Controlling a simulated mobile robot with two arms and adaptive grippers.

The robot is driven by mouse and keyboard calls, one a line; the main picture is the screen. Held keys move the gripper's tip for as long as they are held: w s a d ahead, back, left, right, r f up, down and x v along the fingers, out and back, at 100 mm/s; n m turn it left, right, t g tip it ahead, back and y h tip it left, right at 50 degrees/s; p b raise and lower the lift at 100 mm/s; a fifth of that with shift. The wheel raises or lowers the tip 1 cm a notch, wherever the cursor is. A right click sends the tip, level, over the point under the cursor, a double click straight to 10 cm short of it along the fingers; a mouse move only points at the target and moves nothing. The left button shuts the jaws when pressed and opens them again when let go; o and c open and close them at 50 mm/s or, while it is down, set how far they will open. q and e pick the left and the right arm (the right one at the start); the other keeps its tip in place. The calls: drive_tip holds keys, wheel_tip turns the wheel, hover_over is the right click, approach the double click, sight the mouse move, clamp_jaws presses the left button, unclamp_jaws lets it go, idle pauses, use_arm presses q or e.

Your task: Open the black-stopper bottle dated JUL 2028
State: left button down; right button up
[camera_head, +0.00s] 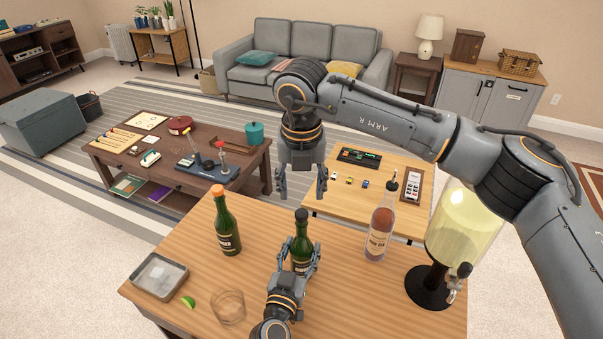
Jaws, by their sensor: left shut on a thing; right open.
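A green bottle with a black stopper (301,216) stands upright on the wooden bar table. My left gripper (302,258) is shut around the body of this bottle, and the fingers and wrist hide its lower part. Its date is not readable. A second green bottle (228,225) has an orange stopper and stands apart to the left, its date also unreadable. My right gripper (301,193) is open and empty, above and behind the black-stopper bottle, with its fingers pointing down.
On the table (190,238) stand a clear glass (228,307), a lime wedge (188,302) and a grey tray (158,276) at left. A brown bottle with a pourer (380,229) and a drink dispenser (440,252) stand at right. A lower table (340,201) lies beyond.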

sight(302, 212)
drive_tip(key=f, duration=0.4)
drive_tip(key=w+f, duration=0.1)
drive_tip(key=f, duration=0.1)
drive_tip(key=shift+f, duration=0.3)
drive_tip(key=shift+s, duration=0.1)
clamp_jaws()
drive_tip(key=shift+r, duration=0.3)
idle(0.4)
use_arm(q)
drive_tip(key=shift+f, duration=0.1)
use_arm(e)
drive_tip(key=shift+r, duration=0.9)
drive_tip(key=shift+r, duration=2)
use_arm(q)
drive_tip(key=shift+c, duration=2)
unclamp_jaws()
